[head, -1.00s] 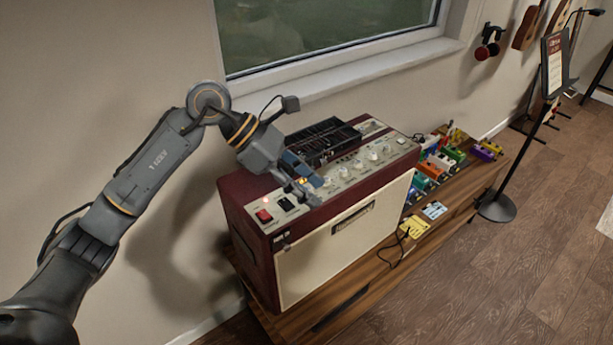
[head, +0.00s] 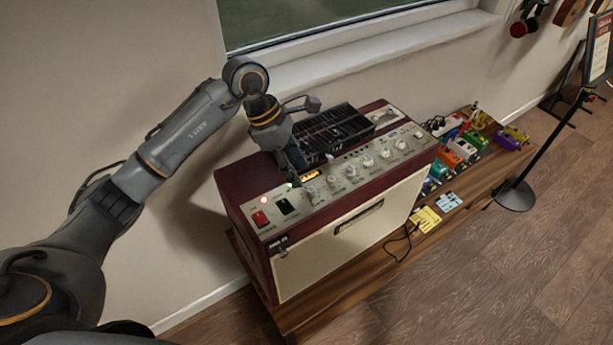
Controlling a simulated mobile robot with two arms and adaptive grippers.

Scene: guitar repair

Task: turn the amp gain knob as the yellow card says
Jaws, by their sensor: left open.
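The maroon and cream amp (head: 350,228) has a silver top panel with a row of white knobs (head: 351,170). The knob at the row's left end (head: 309,194) stands near a lit amber display; the knob labels are too small to read, so I cannot tell which is gain. The yellow card (head: 425,219) lies on the wooden bench to the right of the amp; its writing is not readable. My left gripper (head: 295,178) is open and points down over the back edge of the panel, near the left knobs. Its fingertips are small and partly blurred. My right gripper is not in view.
A black slotted unit (head: 332,134) sits on the amp behind the knobs, close to my left gripper. A red switch (head: 260,218) is at the panel's left. A blue card (head: 449,201) and several coloured pedals (head: 462,150) are on the bench (head: 345,300). A stand (head: 516,194) is at right.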

